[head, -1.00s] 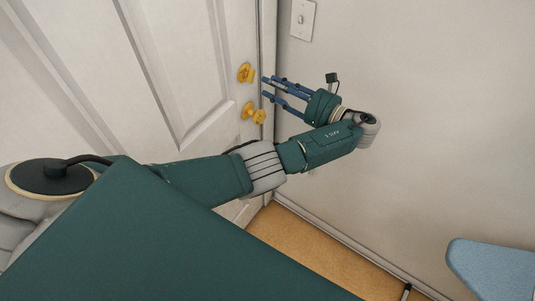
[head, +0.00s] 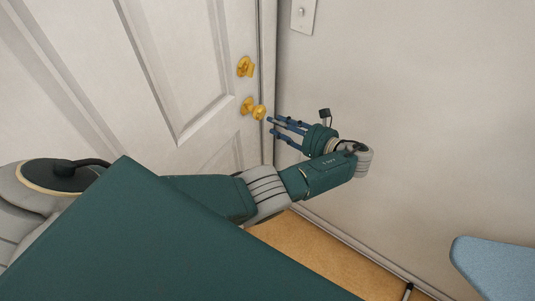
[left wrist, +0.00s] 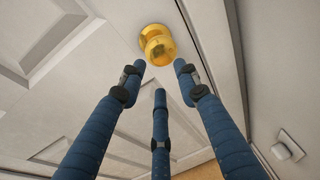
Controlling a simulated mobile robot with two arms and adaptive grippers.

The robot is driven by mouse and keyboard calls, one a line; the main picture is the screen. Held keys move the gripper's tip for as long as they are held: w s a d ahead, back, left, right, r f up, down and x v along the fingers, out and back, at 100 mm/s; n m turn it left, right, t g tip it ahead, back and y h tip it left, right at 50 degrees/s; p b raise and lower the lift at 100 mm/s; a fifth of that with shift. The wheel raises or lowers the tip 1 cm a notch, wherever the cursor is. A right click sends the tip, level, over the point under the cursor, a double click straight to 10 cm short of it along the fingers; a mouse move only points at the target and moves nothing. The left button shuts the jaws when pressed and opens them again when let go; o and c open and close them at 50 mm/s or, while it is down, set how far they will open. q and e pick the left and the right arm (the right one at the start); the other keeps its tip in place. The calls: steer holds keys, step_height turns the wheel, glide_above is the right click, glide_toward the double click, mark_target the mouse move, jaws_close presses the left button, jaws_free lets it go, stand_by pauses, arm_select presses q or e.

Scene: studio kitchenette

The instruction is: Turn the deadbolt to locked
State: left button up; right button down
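The gold deadbolt (head: 246,67) is on the white door near its right edge, above the gold round doorknob (head: 254,108). The thumb-turn is small in the head view, and I cannot tell its exact angle. My left gripper (head: 272,126) is open and empty, its three blue fingers spread, just right of and slightly below the doorknob in the picture. In the left wrist view the doorknob (left wrist: 157,45) is beyond the spread fingertips, with no clear contact. The deadbolt is not seen there. My right gripper is not in view.
The white door (head: 205,60) meets a frame and a plain wall on the right. A light switch (head: 303,14) is high on that wall. A light blue board-like surface (head: 495,265) is at lower right. Tan floor shows below.

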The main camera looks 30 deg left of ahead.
arm_select(q)
steer(key=s+f+h, duration=0.2)
steer(key=s+f, duration=0.1)
steer(key=f, duration=0.7)
steer(key=s+f+h+b, duration=0.1)
steer(key=s+f, duration=0.3)
steer(key=f, duration=0.6)
steer(key=shift+n+h, duration=0.4)
steer(key=shift+h, duration=0.3)
